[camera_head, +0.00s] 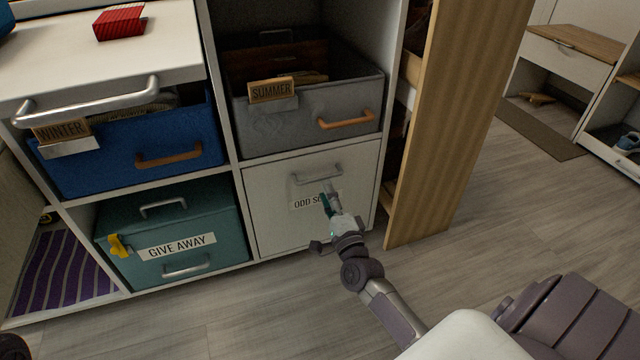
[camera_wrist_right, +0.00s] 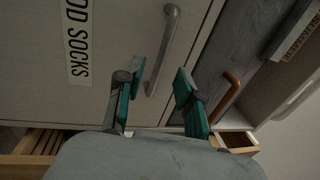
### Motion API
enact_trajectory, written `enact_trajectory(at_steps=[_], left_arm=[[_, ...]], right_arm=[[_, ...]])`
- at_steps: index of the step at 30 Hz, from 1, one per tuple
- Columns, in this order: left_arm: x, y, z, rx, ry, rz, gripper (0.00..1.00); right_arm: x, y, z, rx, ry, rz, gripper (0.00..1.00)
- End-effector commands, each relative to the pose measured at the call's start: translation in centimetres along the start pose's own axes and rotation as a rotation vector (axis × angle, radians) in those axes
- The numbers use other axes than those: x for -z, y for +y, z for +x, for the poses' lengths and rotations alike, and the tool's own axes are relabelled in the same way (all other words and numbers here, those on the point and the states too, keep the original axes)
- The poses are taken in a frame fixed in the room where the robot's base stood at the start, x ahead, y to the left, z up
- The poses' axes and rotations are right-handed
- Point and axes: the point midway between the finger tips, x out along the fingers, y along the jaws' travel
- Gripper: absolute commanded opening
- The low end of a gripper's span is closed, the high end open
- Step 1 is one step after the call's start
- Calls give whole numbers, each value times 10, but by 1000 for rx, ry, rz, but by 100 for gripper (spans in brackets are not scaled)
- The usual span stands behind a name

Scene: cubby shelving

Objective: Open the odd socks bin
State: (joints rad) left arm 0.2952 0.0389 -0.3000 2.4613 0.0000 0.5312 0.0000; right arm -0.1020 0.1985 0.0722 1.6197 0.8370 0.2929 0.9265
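The odd socks bin (camera_head: 275,225) has a plain white front, flush and closed in the lower middle cubby. Its grey bar handle (camera_head: 318,173) is near the top, above a label partly hidden by my right gripper. The bin front (camera_wrist_right: 112,75) and handle (camera_wrist_right: 168,45) also show in the right wrist view. My right gripper (camera_head: 328,193) is in front of the bin, just below the handle in the head view. In the wrist view my right gripper (camera_wrist_right: 158,85) has its green-padded fingers apart, with the handle's near end between their tips; contact is unclear.
A grey SUMMER bin (camera_head: 305,125) sits directly above, partly pulled out. A blue WINTER bin (camera_head: 130,150) and a teal GIVE AWAY bin (camera_head: 170,225) are at left. A tall wooden panel (camera_head: 455,130) stands close at right. Floor (camera_head: 270,310) before the shelf is clear.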

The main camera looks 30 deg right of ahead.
Motion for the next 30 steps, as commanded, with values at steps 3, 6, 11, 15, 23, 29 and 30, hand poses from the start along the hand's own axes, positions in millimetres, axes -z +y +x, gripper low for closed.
enact_trajectory(at_steps=[3,6,11,15,23,29,30], left_arm=[[6,2,1,-9,27,3,40],[8,3,4,-15,42,5,40],[11,4,8,-20,55,7,40],[12,4,10,-22,58,8,40],[12,4,10,-22,58,8,40],[12,4,10,-22,58,7,40],[12,4,10,-22,58,7,40]], right_arm=[[0,2,24,4,2,1,37],[0,2,38,2,1,-1,37],[0,1,52,1,1,-1,37],[0,0,55,-1,0,-1,37],[0,0,55,0,0,-2,27],[0,0,55,0,0,-2,0],[0,0,55,0,0,-2,0]])
